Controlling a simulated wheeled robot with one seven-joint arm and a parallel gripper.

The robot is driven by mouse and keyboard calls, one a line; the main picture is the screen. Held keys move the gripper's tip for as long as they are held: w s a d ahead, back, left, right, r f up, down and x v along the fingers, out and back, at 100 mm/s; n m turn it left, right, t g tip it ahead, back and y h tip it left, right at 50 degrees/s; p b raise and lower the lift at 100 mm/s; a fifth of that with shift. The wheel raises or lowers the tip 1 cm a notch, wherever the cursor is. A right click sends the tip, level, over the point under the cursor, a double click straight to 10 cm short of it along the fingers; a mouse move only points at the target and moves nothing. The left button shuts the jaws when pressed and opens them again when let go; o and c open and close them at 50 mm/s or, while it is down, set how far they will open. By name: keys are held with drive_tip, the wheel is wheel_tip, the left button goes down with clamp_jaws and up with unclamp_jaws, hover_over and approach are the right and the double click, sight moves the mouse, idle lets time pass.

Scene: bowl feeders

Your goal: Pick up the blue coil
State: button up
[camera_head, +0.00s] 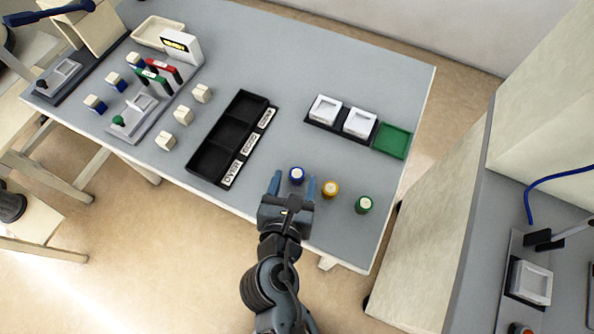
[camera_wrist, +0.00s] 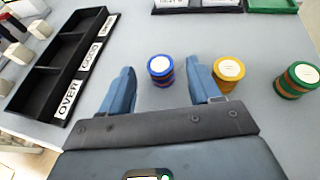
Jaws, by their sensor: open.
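The blue coil (camera_head: 297,176) stands upright on the table near its front edge, a short cylinder with a pale top. I cannot tell whether the fingers are at the coil's height.
A yellow coil (camera_head: 330,189) stands close right of my right finger, and a green coil (camera_head: 364,204) farther right. A black three-compartment tray (camera_head: 207,160) with labels lies to the left. White dishes (camera_head: 325,109) and a green tray (camera_head: 392,140) are behind. Table between is clear.

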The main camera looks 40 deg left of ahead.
sight(296, 177)
drive_tip(key=x, duration=0.3)
drive_tip(key=shift+w, duration=0.2)
drive_tip(key=c, duration=1)
